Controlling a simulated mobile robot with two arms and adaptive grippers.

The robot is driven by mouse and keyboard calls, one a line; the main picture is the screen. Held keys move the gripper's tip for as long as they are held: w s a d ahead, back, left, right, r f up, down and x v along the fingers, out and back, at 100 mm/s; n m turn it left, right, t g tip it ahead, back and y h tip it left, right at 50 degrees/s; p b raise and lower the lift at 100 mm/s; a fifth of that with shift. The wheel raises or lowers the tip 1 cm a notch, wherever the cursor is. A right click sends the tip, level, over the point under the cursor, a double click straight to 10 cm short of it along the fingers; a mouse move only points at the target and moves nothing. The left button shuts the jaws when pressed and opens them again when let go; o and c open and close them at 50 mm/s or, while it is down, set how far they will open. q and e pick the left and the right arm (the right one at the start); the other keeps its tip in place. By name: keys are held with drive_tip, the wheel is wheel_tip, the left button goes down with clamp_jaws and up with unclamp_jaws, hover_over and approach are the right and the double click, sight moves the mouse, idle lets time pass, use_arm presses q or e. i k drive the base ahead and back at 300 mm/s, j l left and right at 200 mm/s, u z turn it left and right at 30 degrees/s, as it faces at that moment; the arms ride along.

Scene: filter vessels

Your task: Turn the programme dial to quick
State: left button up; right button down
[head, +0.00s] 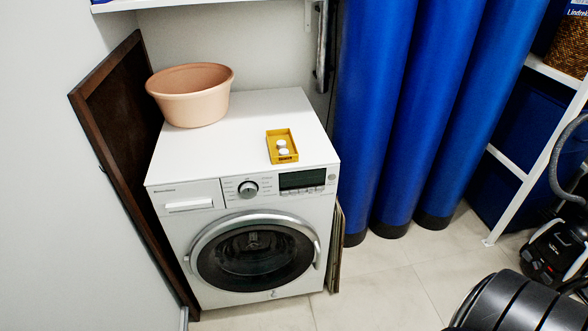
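A white front-loading washing machine (255,105) stands against the back wall. Its programme dial (247,189) is a round silver knob on the front panel, left of the dark display (303,179). The printed marks around the dial are too small to read, and I cannot tell where it points. The round door (254,255) below looks shut. Neither of my grippers is in view, and nothing touches the dial.
Blue cylinders (372,110) stand right. A black vacuum cleaner (552,250) is at far right. The tiled floor (385,290) in front is partly clear.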

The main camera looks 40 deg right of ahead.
sight(249, 190)
drive_tip(key=z, duration=1)
